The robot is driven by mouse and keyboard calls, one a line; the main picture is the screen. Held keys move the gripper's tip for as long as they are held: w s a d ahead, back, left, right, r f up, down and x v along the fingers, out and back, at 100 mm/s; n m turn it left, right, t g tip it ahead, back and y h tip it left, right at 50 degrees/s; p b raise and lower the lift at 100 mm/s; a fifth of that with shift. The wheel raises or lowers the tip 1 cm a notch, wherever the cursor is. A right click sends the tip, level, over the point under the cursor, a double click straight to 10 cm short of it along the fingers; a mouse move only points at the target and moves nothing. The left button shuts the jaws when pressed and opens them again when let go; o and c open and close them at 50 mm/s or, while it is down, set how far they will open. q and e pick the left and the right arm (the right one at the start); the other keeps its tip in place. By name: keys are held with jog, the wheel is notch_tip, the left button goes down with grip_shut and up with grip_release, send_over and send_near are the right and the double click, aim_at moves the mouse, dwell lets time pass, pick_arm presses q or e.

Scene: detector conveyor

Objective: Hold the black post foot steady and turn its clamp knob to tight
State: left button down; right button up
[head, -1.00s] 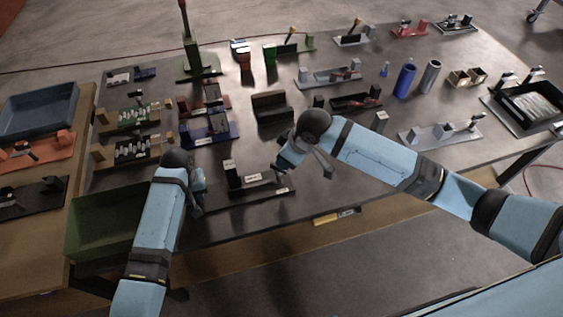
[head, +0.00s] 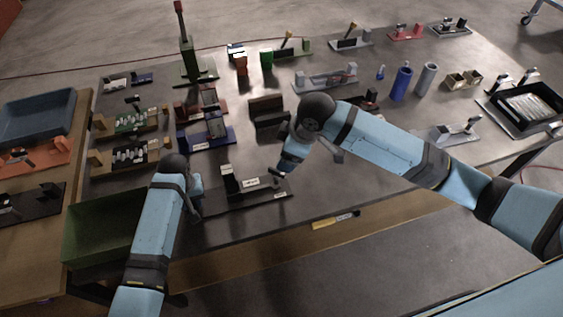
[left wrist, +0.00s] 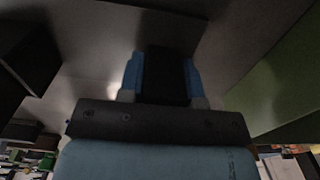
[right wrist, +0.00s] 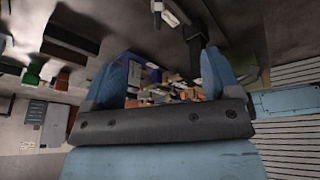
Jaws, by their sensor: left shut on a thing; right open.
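The black post foot (head: 240,196) lies near the table's front edge in the head view. It has a flat dark base, a short upright block at its left part and white labels. A small dark knob-like part (head: 275,172) stands at its right end. My left gripper (head: 197,201) is at the foot's left end. In the left wrist view its blue fingers are shut on a dark block (left wrist: 165,78). My right gripper (head: 286,167) is open above the foot's right end, close to the knob-like part. Whether they touch cannot be told. The right wrist view shows its fingers apart (right wrist: 163,88).
A green bin (head: 100,230) stands at the left, beside my left arm. A dark block-shaped fixture (head: 267,108) lies behind the foot, and a blue fixture (head: 207,137) behind it to the left. A yellow-labelled item (head: 328,222) is at the table's front edge.

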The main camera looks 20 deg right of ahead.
aim_at(277, 178)
jog(key=w+a+r+n+g+h, duration=0.1)
jog(key=w+a+n+g+h, duration=0.2)
jog(key=n, duration=1.2)
notch_tip(277, 178, down, 12)
jog(key=shift+d+r, duration=0.1)
jog(key=c, duration=0.9)
jog(key=shift+c, duration=0.2)
